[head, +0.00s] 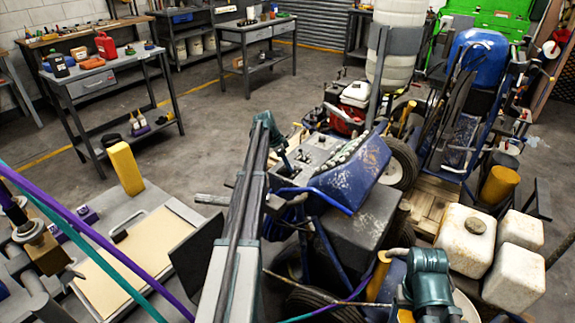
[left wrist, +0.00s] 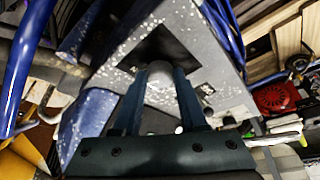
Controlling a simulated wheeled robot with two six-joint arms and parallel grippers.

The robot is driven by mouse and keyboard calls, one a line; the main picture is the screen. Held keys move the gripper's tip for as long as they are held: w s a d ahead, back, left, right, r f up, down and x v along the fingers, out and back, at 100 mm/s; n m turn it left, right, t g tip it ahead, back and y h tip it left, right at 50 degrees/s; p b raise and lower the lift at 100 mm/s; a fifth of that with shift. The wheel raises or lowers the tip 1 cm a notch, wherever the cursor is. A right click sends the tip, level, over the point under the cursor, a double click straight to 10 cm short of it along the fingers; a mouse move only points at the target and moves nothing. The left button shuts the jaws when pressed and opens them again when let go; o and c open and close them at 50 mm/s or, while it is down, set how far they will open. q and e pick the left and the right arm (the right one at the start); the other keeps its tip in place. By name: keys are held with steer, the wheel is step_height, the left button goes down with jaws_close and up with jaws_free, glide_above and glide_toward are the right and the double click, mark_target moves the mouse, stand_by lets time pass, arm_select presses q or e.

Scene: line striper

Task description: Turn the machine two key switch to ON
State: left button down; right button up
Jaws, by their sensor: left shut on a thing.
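The striping machine (head: 350,185) stands in the middle of the head view, with a speckled grey control panel (head: 318,150) on its blue body. My left gripper (head: 284,160) reaches down over the panel's left end. In the left wrist view, its two dark teal fingers (left wrist: 160,82) are closed on a small round grey knob-like part (left wrist: 160,70) in front of a black recess. This may be the key switch; no label or ON mark can be read. The fingers hide much of it. My right gripper's fingers do not show.
Blue frame tubes (left wrist: 225,40) and the worn blue housing (head: 350,175) lie close around the panel. A red engine (head: 343,118) is behind it. White jugs (head: 470,240) stand at the right. Workbenches (head: 95,75) stand at the back left, with open floor before them.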

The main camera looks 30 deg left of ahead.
arm_select(q)
steer(key=shift+c, duration=2.2)
jaws_free()
steer(key=p+v, duration=1.2)
steer(key=v, duration=0.1)
steer(key=shift+r+p, duration=0.4)
